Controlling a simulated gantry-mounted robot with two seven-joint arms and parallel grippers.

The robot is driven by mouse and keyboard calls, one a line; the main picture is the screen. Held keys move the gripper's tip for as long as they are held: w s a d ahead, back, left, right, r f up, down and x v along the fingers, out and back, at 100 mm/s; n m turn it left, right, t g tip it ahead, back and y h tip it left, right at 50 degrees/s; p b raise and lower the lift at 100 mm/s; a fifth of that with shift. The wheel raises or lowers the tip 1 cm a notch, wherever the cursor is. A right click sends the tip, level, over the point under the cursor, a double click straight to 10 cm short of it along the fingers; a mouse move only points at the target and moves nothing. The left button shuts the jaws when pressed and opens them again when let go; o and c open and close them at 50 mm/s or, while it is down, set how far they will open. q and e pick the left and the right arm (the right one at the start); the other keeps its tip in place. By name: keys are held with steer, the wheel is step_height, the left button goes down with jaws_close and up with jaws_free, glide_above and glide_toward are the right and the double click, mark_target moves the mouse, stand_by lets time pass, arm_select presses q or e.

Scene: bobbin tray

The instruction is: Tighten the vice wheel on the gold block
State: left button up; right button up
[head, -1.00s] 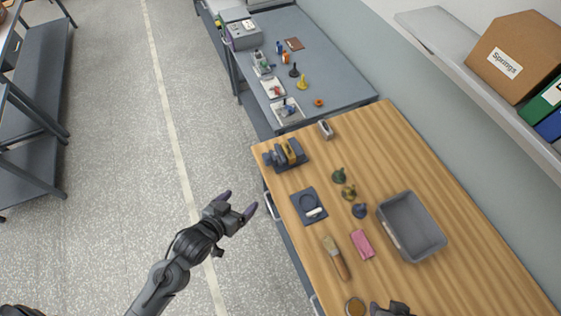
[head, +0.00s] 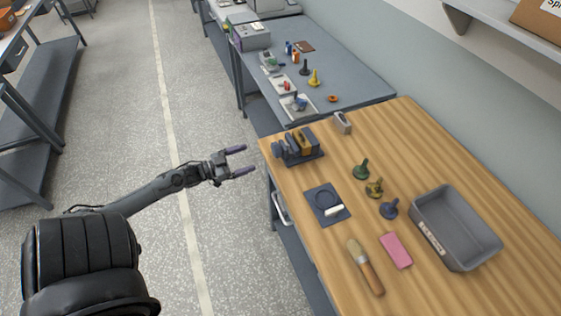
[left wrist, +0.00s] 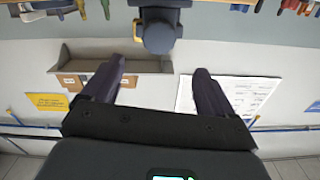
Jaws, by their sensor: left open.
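The vice (head: 310,156) stands at the left edge of the wooden bench, with the gold block (head: 305,140) upright between its jaws. Its dark wheel (head: 278,149) faces left, over the bench edge. My left gripper (head: 249,160) is open and empty, just left of the wheel and apart from it, fingers pointing at it. In the left wrist view, the wheel (left wrist: 159,38) shows at top centre, beyond and between the open fingertips (left wrist: 158,65). My right gripper is out of view.
On the bench are a dark pad (head: 325,204), several small spools and pegs (head: 361,169), a brush (head: 366,268), a pink cloth (head: 395,250) and a grey bin (head: 455,228). A grey table (head: 350,82) adjoins behind. Left of the bench is open floor.

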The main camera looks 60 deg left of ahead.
mark_target(273, 151)
arm_select(q)
steer(key=w, duration=0.3)
steer(key=w+d, duration=0.1)
steer(key=w, duration=0.3)
steer(key=w+b, duration=0.1)
steer(key=w, duration=0.2)
steer(key=shift+w+d+f, duration=0.3)
steer(key=shift+d, duration=0.1)
steer(key=c, duration=1.1)
steer(key=shift+o, duration=0.2)
